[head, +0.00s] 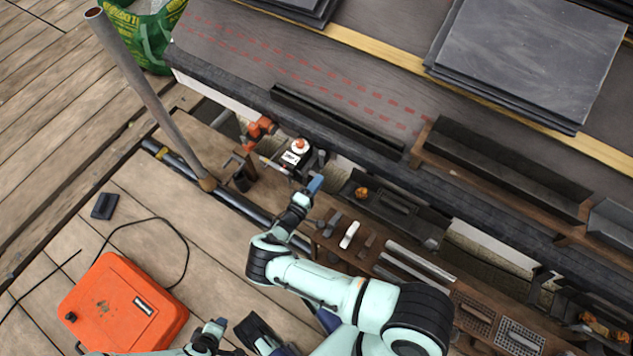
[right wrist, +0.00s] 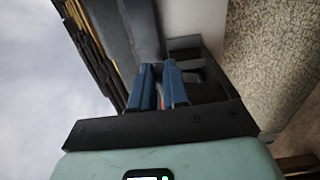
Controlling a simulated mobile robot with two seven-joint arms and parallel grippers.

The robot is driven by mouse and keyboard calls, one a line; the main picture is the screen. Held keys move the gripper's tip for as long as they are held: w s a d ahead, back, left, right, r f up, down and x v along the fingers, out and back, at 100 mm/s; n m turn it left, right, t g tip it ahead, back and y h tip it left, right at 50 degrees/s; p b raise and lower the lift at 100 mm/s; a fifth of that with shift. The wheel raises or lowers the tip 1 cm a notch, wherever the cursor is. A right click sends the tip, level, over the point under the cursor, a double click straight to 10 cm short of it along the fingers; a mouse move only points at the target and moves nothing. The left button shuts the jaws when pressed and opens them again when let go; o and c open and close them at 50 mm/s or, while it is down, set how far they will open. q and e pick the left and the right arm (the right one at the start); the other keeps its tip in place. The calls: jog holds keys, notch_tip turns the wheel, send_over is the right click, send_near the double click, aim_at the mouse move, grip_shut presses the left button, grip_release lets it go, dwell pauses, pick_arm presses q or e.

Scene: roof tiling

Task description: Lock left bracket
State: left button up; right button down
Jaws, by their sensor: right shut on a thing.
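My right gripper (head: 315,184) reaches up to the eave edge, beside a black bracket (head: 318,160) at the gutter line. In the right wrist view its two blue fingers (right wrist: 161,88) are close together against dark grey bracket parts (right wrist: 190,62). The gripper is shut on a dark part of this bracket; the fingers hide most of the contact. Whether the bracket is locked cannot be seen. My left gripper (head: 213,330) is low at the bottom edge, away from the eave; its finger opening is not clear.
A white-labelled device with an orange knob (head: 297,151) and an orange tool (head: 259,130) lie just left of the bracket. A grey pole (head: 150,95) stands left. An orange case (head: 122,308) sits on the deck.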

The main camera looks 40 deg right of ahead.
jog(key=shift+a+f, duration=0.1)
dwell(0.4)
jog(key=c, duration=1.1)
grip_release()
pick_arm(q)
jog(key=shift+s+d+r+p, duration=0.35)
jog(key=shift+s+r+p, duration=0.1)
jog(key=shift+s, duration=0.2)
pick_arm(e)
jog(key=v, duration=1.3)
jog(key=shift+s+a, duration=0.1)
jog(key=shift+a, duration=0.05)
